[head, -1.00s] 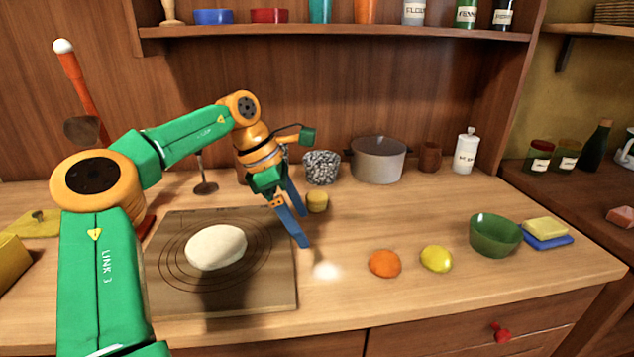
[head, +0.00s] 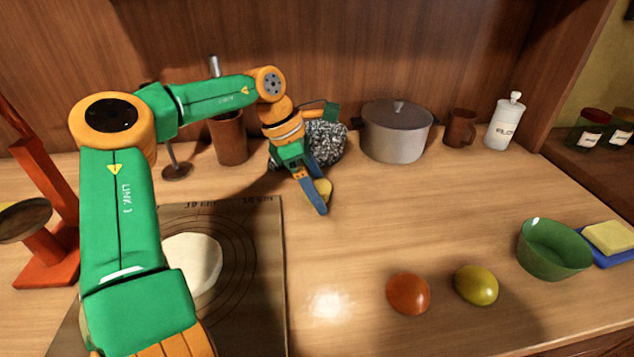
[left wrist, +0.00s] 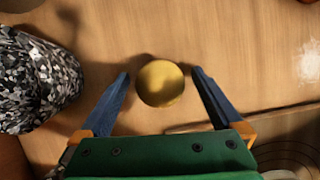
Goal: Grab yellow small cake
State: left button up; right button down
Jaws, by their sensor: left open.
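In the left wrist view the cake (left wrist: 160,83) is round and lies between the tips of the two blue fingers of my left gripper (left wrist: 158,80). The fingers are open, with a gap on each side of the cake. My right gripper is in neither view.
A baking board (head: 262,285) with dough (head: 193,262) lies nearer. An orange (head: 408,293), a lemon (head: 476,285) and a green bowl (head: 553,250) are at right. The middle counter is clear.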

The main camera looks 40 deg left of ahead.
pick_arm(q)
jog(key=shift+f, duration=0.1)
jog(key=c, duration=1.4)
